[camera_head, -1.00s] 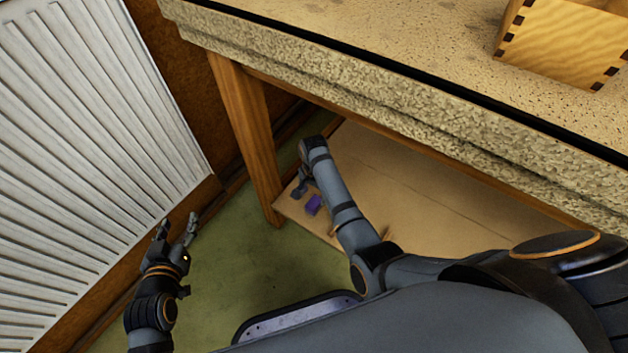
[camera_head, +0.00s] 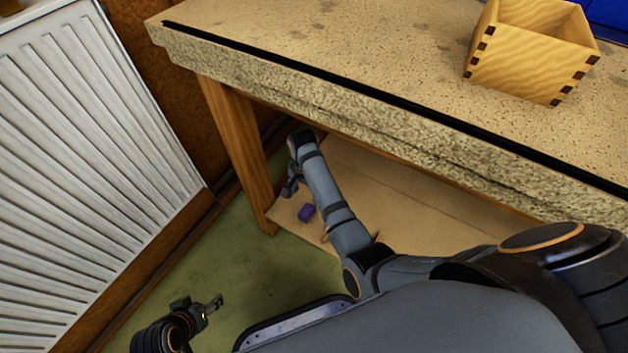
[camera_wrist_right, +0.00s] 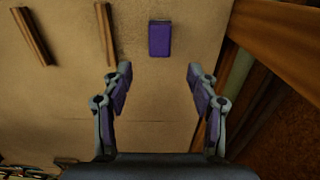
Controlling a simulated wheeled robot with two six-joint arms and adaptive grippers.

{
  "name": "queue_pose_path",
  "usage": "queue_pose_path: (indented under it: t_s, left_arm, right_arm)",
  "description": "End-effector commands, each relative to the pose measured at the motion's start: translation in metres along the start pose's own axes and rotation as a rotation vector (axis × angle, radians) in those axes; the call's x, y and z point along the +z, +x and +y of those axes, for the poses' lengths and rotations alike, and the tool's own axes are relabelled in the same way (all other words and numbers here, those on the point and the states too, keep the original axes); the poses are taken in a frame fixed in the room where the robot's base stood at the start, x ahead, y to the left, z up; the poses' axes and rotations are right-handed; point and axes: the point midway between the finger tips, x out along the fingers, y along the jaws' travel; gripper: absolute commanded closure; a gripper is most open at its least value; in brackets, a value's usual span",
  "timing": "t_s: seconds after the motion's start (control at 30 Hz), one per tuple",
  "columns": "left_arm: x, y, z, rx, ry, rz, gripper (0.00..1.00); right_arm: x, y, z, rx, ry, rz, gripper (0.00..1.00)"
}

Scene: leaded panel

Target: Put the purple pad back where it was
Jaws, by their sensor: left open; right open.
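The purple pad (camera_head: 306,212) is a small block lying on the low wooden shelf (camera_head: 398,197) under the workbench, near the shelf's left front corner. In the right wrist view the pad (camera_wrist_right: 160,39) sits beyond the fingertips, roughly centred between them. My right gripper (camera_wrist_right: 158,72) is open and empty, apart from the pad. In the head view the right gripper (camera_head: 290,187) is beside the pad, partly hidden by its own arm. My left gripper (camera_head: 210,305) is open and empty over the green floor, away from the shelf.
Wooden strips (camera_wrist_right: 107,34) lie on the shelf near the pad. A wooden leg (camera_head: 236,150) stands at the shelf's left end. A white radiator (camera_head: 85,150) is at left. A wooden box (camera_head: 515,65) stands on the benchtop (camera_head: 350,40). The green floor (camera_head: 245,250) is clear.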

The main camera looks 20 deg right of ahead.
Motion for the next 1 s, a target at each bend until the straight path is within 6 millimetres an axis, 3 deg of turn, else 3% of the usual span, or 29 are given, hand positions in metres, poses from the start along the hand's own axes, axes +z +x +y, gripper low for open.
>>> queue_pose_path:
  t_s: [0.17, 0.27, 0.4, 0.5, 0.6, 0.8, 1.0]
  left_arm:
    - [0.0, 0.0, 0.0, 0.0, 0.0, 0.002, 0.48]
    - [0.0, 0.0, 0.0, 0.0, 0.0, 0.002, 0.48]
    - [0.0, 0.0, 0.0, 0.0, 0.0, 0.002, 0.48]
    - [0.0, 0.0, 0.0, 0.0, 0.0, 0.001, 0.48]
    - [0.0, 0.0, 0.0, 0.0, 0.0, 0.001, 0.48]
    - [0.0, 0.0, 0.0, 0.0, 0.0, 0.002, 0.48]
    - [0.0, 0.0, 0.0, 0.0, 0.0, 0.002, 0.48]
  right_arm:
    - [0.002, 0.01, 0.011, -0.01, -0.027, 0.002, 0.41]
    - [0.01, 0.034, 0.043, -0.054, -0.128, 0.023, 0.41]
    - [0.032, 0.058, 0.112, -0.151, -0.386, 0.11, 0.41]
    - [0.053, 0.052, 0.155, -0.212, -0.591, 0.192, 0.41]
    - [0.073, 0.036, 0.183, -0.258, -0.764, 0.265, 0.41]
    - [0.092, 0.012, 0.202, -0.3, -0.925, 0.34, 0.41]
    - [0.093, 0.011, 0.202, -0.302, -0.933, 0.344, 0.41]
